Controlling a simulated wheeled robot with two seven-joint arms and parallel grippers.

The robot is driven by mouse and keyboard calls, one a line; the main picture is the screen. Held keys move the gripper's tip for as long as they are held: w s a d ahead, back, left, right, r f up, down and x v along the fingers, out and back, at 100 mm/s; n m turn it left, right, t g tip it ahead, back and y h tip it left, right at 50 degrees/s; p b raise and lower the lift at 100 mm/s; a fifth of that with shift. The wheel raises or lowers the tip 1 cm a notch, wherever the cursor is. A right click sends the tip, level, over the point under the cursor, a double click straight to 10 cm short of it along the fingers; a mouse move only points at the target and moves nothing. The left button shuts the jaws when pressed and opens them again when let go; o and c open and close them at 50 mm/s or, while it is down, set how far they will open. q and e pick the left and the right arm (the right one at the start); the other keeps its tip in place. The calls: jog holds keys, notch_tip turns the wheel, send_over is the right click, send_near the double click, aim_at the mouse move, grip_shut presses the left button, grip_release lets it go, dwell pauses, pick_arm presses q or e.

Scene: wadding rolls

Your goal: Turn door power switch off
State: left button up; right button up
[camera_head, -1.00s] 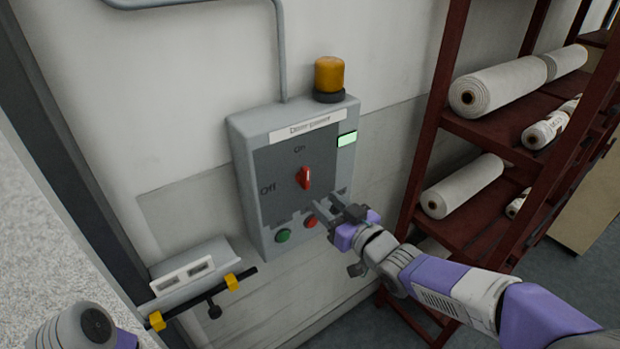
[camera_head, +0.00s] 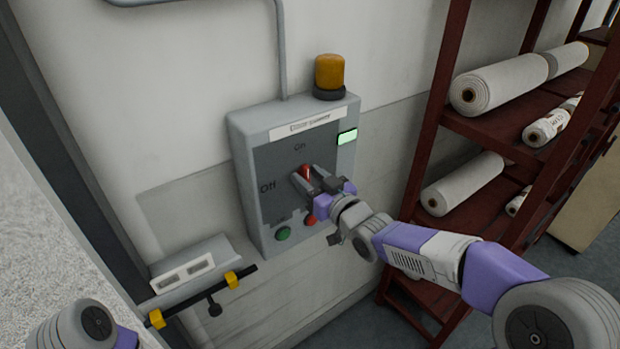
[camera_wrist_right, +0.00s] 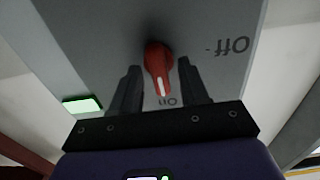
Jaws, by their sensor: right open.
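The door power box (camera_head: 262,218) is a grey panel on the wall, with "On" at the top and "Off" at the left of its dial. Its red rotary switch (camera_head: 305,171) sits at the middle, partly hidden by my fingers. In the right wrist view the red switch (camera_wrist_right: 158,66) shows whole, its white mark pointing at "On". My right gripper (camera_head: 306,176) is open, with one finger on each side of the switch; a gap shows on both sides. Part of my left arm (camera_head: 85,330) shows at the lower left; its gripper is out of view.
A green button (camera_head: 283,233) and a red button (camera_head: 310,220) sit low on the box. A green lit display (camera_head: 347,137) is at its right, and an orange lamp (camera_head: 329,72) stands on top. A dark red shelf (camera_head: 470,136) with white rolls stands at the right.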

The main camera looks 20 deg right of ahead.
jog(key=c, duration=0.7)
jog(key=shift+f+n+b, duration=0.1)
jog(key=shift+n+b, duration=0.3)
jog(key=shift+b, duration=0.2)
jog(key=shift+c, duration=0.2)
jog(key=n+b, duration=0.4)
jog(key=n, duration=0.1)
jog(key=n+b, duration=0.5)
jog(key=n, duration=0.1)
jog(key=n+b, duration=0.4)
jog(key=n, duration=0.2)
jog(key=shift+s+a+f+b, duration=0.2)
jog(key=shift+a+f+b, duration=0.15)
jog(key=shift+a+b, duration=0.05)
jog(key=o, duration=0.7)
jog(key=shift+o, duration=0.2)
